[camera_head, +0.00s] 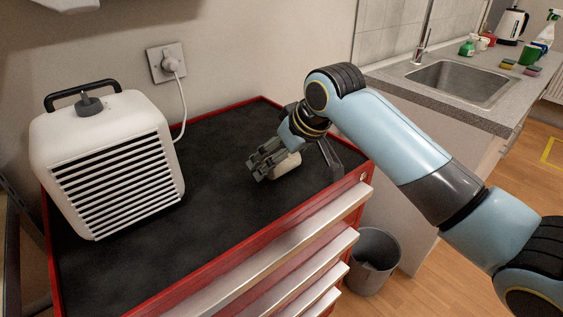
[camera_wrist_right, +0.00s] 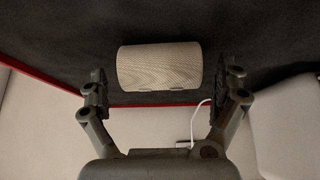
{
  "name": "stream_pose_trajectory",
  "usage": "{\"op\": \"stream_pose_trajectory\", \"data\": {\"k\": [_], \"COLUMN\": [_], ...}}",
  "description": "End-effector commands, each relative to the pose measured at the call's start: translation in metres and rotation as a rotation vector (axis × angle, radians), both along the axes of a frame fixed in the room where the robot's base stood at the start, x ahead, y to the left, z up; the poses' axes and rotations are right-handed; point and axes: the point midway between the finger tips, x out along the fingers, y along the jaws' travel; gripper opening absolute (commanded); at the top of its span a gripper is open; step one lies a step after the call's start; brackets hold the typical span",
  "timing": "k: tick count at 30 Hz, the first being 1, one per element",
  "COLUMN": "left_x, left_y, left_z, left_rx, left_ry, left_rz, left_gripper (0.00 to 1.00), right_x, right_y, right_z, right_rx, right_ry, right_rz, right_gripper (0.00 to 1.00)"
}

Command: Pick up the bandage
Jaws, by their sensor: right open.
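The bandage (camera_head: 287,164) is a small cream-coloured roll lying on the black top of the red tool cabinet (camera_head: 220,205). In the right wrist view the bandage (camera_wrist_right: 160,66) shows a fine woven surface and lies between the two fingers. My right gripper (camera_head: 264,166) is low over the cabinet top at the bandage, and its fingers partly hide the roll in the head view. In the right wrist view my right gripper (camera_wrist_right: 167,85) is open, with a gap visible beside the roll on each side. My left gripper is not in view.
A white heater with a black handle (camera_head: 110,165) stands on the left of the cabinet top, its cable running to a wall socket (camera_head: 167,63). A grey bin (camera_head: 372,262) stands on the floor. A counter with a sink (camera_head: 465,82) is at the right. The front cabinet top is clear.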

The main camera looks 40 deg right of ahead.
Motion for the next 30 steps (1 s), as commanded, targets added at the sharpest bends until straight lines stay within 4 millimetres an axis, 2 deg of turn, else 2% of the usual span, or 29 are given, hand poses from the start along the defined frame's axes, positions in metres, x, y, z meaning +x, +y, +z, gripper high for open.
{"op": "stream_pose_trajectory", "data": {"k": [2, 12, 14, 23, 26, 30], "left_x": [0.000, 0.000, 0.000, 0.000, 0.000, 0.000], "left_y": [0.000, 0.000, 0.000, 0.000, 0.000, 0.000], "left_z": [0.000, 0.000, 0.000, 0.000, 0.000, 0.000], "left_rx": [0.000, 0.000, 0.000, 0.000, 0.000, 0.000], "left_ry": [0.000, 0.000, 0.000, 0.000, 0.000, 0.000], "left_rz": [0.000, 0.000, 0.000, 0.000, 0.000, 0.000], "left_gripper": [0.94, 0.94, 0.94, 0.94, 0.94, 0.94], "right_x": [0.000, 0.000, 0.000, 0.000, 0.000, 0.001], "right_y": [0.000, 0.000, 0.000, 0.000, 0.000, 0.000], "right_z": [0.000, 0.000, 0.001, 0.004, 0.010, 0.031], "right_rx": [0.000, 0.000, 0.000, 0.000, -0.001, 0.000], "right_ry": [0.000, 0.000, 0.000, -0.002, -0.002, -0.005], "right_rz": [0.000, 0.000, 0.000, 0.000, -0.001, -0.001], "right_gripper": [0.99, 0.54, 0.48, 0.48, 0.48, 0.48]}}
